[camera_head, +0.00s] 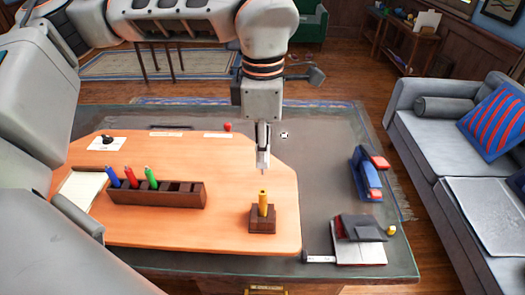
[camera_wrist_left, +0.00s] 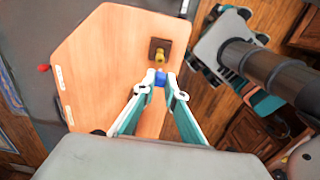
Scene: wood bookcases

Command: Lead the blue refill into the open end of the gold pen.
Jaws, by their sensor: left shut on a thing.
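The gold pen (camera_head: 263,203) stands upright in a small dark wooden block (camera_head: 262,226) near the front right of the orange board. My left gripper (camera_head: 263,163) is above the pen, pointing down, shut on the blue refill. The refill shows in the head view only as a thin tip (camera_head: 262,172) below the fingers, apart from the pen's top. In the left wrist view the blue refill (camera_wrist_left: 160,78) sits between the fingertips (camera_wrist_left: 161,84). The gold pen (camera_wrist_left: 160,57) and its block (camera_wrist_left: 152,43) lie just beyond it there. My right gripper is not in view.
A dark wooden rack (camera_head: 184,195) with blue, red and green pens stands left on the orange board (camera_head: 225,180). On the grey desk to the right are a blue stapler-like object (camera_head: 366,178) and a stack of notebooks (camera_head: 359,252). The board between rack and block is clear.

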